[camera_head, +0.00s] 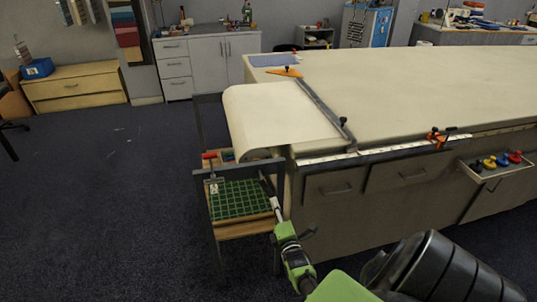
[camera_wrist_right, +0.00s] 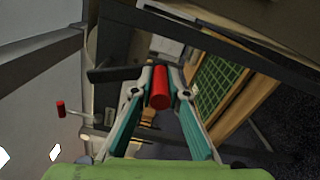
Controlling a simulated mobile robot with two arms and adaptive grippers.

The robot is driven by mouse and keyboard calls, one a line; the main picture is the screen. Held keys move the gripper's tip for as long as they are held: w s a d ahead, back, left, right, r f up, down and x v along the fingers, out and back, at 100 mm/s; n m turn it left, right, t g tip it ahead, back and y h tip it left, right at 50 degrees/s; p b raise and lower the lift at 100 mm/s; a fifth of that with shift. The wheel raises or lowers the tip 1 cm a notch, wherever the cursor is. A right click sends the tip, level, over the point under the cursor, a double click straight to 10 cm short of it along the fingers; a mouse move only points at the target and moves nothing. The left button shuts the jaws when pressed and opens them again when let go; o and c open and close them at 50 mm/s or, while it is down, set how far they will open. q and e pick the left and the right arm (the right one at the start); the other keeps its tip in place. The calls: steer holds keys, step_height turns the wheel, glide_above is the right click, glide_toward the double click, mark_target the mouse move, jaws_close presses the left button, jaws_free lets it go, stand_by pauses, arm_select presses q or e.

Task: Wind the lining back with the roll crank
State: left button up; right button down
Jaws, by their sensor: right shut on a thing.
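The cream lining (camera_head: 280,118) lies at the near left end of the long table (camera_head: 400,85) and curves down over that end. The dark frame (camera_head: 203,215) of the roll stand is below it; the roll itself is mostly hidden. My right gripper (camera_head: 270,190) reaches up to the right side of this frame. In the right wrist view, my right gripper (camera_wrist_right: 160,72) is shut on a red crank handle (camera_wrist_right: 158,92), which sits between the fingers. My left gripper is not in view.
A green cutting mat (camera_head: 240,199) lies on a wooden shelf within the stand. Another red handle (camera_head: 209,155) is at its left. A dark straight bar (camera_head: 320,105) crosses the table top. A tray with coloured pieces (camera_head: 495,165) is at the right. The floor at left is clear.

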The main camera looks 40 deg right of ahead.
steer(key=s+d+r+n+b, duration=0.1)
steer(key=d+r+n, duration=0.1)
steer(key=r+n, duration=0.4)
steer(key=s+d+r+n+b, duration=0.1)
steer(key=d+r+n, duration=0.1)
steer(key=r+n, duration=0.5)
steer(key=shift+s+d+n, duration=0.3)
steer(key=shift+s+n, duration=0.05)
steer(key=shift+n, duration=1.85)
steer(key=c, duration=2)
jaws_free()
steer(key=shift+o, duration=0.2)
